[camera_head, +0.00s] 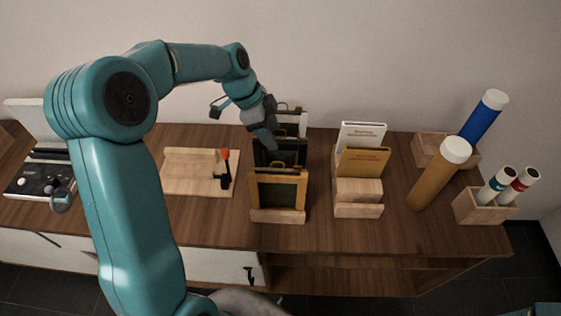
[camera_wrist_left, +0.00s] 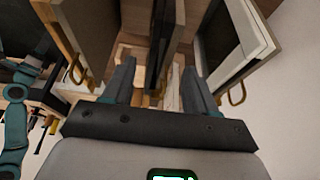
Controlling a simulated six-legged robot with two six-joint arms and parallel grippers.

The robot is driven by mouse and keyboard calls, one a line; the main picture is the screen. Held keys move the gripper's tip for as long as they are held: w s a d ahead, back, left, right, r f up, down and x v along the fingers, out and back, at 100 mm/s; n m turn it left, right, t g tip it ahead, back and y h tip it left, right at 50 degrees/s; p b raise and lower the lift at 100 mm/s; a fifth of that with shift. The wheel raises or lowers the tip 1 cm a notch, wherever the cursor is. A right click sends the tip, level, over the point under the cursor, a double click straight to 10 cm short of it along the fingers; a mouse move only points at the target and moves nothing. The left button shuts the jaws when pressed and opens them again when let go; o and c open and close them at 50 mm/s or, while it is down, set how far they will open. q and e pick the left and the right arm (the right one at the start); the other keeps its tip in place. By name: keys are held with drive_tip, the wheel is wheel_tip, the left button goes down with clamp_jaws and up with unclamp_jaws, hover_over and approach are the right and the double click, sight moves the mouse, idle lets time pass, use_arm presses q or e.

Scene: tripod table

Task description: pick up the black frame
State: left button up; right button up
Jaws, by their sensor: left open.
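The black frame (camera_head: 290,152) stands upright in a rack on the wooden cabinet top, between a wooden frame (camera_head: 264,190) in front and a white-edged frame (camera_head: 303,122) behind. My left gripper (camera_head: 270,143) is over its upper left part and hides some of it. In the left wrist view, my open left gripper (camera_wrist_left: 160,72) has one finger on each side of the black frame (camera_wrist_left: 163,30), seen edge-on. The wooden frame (camera_wrist_left: 92,28) is left of the fingers and the white-edged frame (camera_wrist_left: 240,40) right. I cannot tell whether a finger touches. My right gripper is not in view.
A board with a black and orange lever (camera_head: 190,172) lies left of the rack. A book holder (camera_head: 357,195) stands to its right, then tubes in wooden boxes (camera_head: 484,210). A black device (camera_head: 38,178) is at the far left. The wall is close behind.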

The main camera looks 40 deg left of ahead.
sight(280, 159)
use_arm(q)
drive_tip(key=p+x, duration=0.1)
drive_tip(key=x, duration=0.4)
drive_tip(key=shift+f, duration=0.3)
drive_tip(key=shift+d, duration=0.1)
clamp_jaws()
drive_tip(key=shift+r, duration=0.1)
